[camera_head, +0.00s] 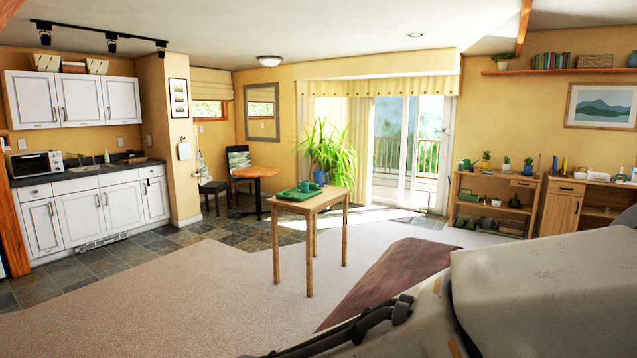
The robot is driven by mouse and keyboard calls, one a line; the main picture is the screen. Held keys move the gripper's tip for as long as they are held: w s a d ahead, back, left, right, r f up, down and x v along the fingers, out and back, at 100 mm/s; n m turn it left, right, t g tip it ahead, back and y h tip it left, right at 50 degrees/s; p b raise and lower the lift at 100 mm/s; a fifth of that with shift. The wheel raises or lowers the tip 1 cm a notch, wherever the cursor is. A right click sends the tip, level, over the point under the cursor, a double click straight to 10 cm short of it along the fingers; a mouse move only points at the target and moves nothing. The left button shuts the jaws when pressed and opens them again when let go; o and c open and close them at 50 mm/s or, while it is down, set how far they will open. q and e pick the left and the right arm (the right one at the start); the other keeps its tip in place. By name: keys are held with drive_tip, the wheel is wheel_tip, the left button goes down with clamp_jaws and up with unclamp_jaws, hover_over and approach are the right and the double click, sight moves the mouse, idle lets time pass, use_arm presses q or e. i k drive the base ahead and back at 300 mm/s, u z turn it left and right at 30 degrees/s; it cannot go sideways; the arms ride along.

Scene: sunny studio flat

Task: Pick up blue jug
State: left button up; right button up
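A small wooden table (310,204) stands on the carpet in the middle of the room. A green tray (285,195) lies on its top. A small blue-green item (304,187) sits on the tray; it is too small to tell if it is the blue jug. No jug can be clearly made out elsewhere. Neither gripper is in view. Large pale parts of my own body fill the lower right and hide the floor there.
Open carpet (190,290) lies before the table. Wooden shelf units (557,210) with small items stand at the right. A round table (256,171) with dark chairs and a large plant (324,148) are behind. White kitchen cabinets (95,212) line the left.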

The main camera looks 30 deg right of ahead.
sight(317, 175)
drive_tip(key=u, duration=0.3)
drive_tip(key=i, duration=5.7)
drive_tip(key=z, duration=1.55)
drive_tip(key=i, duration=1.45)
